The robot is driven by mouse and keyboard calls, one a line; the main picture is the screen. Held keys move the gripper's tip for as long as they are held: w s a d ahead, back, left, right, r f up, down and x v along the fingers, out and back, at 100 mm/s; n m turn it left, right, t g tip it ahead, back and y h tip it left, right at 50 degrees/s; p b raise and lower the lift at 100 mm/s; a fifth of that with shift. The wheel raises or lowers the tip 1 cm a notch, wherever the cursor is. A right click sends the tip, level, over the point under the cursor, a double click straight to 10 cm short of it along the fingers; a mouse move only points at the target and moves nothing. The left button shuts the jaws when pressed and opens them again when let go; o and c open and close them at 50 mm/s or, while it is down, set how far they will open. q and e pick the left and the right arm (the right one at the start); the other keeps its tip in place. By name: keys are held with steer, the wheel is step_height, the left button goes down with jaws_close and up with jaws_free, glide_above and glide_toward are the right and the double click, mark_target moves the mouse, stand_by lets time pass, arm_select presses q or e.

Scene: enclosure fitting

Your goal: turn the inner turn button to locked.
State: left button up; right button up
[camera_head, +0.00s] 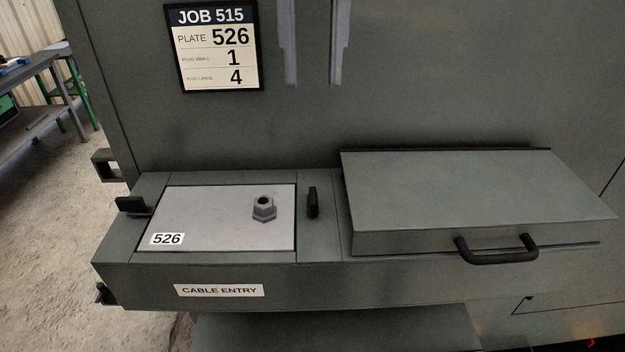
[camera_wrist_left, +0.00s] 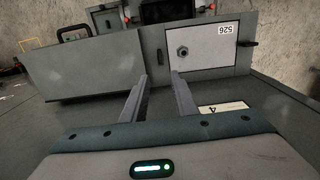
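The inner turn button (camera_head: 312,202) is a small black bar between the plate and the lidded box. Its bar runs along the plate's right edge, not across it. It also shows in the left wrist view (camera_wrist_left: 160,54). The grey plate (camera_head: 215,215), marked 526, lies in the cable entry opening with a hex plug (camera_head: 264,208) in it. A second black turn button (camera_head: 131,205) at the plate's left points crosswise, toward the plate. My left gripper (camera_head: 314,83) is open and empty, fingers apart, above and behind the inner button. My right gripper is not in view.
A grey box with a closed lid (camera_head: 470,190) and black handle (camera_head: 496,250) stands right of the inner button. A job sign (camera_head: 212,46) is on the panel behind. A workbench (camera_head: 40,85) stands at far left. The space above the plate is clear.

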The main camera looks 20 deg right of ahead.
mark_target(312, 194)
arm_select(q)
step_height(312, 194, down, 17)
steer(key=p, duration=0.4)
stand_by(0.4)
jaws_close()
